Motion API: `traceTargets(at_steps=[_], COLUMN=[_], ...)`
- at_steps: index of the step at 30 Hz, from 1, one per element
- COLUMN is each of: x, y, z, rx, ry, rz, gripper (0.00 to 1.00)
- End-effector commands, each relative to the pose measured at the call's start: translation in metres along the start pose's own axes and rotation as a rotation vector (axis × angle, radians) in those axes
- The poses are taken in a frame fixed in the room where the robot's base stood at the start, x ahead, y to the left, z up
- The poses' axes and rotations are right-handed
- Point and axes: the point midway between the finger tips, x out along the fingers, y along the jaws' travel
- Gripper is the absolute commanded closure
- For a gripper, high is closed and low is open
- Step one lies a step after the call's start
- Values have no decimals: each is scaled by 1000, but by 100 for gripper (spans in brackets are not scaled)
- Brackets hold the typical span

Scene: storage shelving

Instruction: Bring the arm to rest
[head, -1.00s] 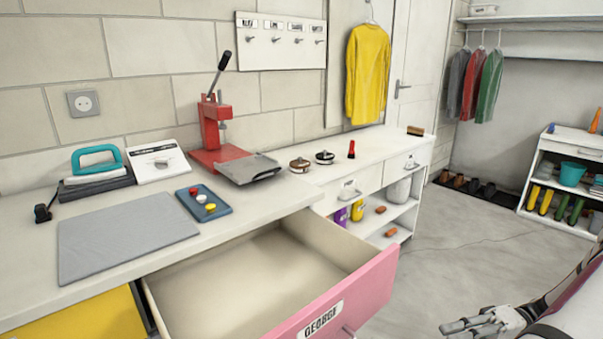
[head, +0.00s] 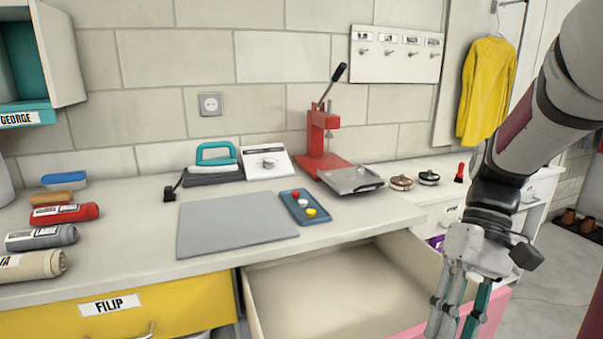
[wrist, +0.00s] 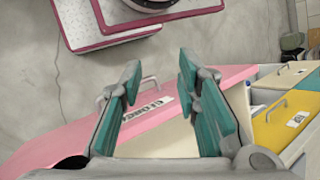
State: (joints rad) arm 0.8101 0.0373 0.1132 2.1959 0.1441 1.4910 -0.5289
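My gripper (head: 460,305) hangs fingers-down at the right of the head view, over the pink-fronted drawer (head: 345,285). The drawer is pulled out and the part of its inside that I see is empty. In the wrist view my gripper (wrist: 160,95) has its two teal-padded fingers spread apart, with nothing between them. The pink drawer front (wrist: 220,78) with its label and handle shows behind the fingers. From these views I cannot tell how far above the drawer front the fingertips are.
A yellow drawer (head: 130,310) marked FILIP is at the lower left, below the worktop. On the worktop are a grey mat (head: 235,222), a blue tray (head: 305,207), a red press (head: 322,145), an iron (head: 213,165) and rolled cloths (head: 62,214). A yellow shirt (head: 487,90) hangs at the right.

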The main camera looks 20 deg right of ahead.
Motion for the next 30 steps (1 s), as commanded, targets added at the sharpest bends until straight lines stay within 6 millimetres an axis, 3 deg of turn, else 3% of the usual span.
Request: traceTargets(at_steps=[1,6,12,27,30], x=[2,11,27,57,40], y=[-15,-49,-73,-86,-93], z=[7,30,58,91,97], rx=[-15,-43,-98,-222,-217], ry=[18,100,238,489,501], rz=[64,233,372,450,447], gripper=[70,70,70,70,70])
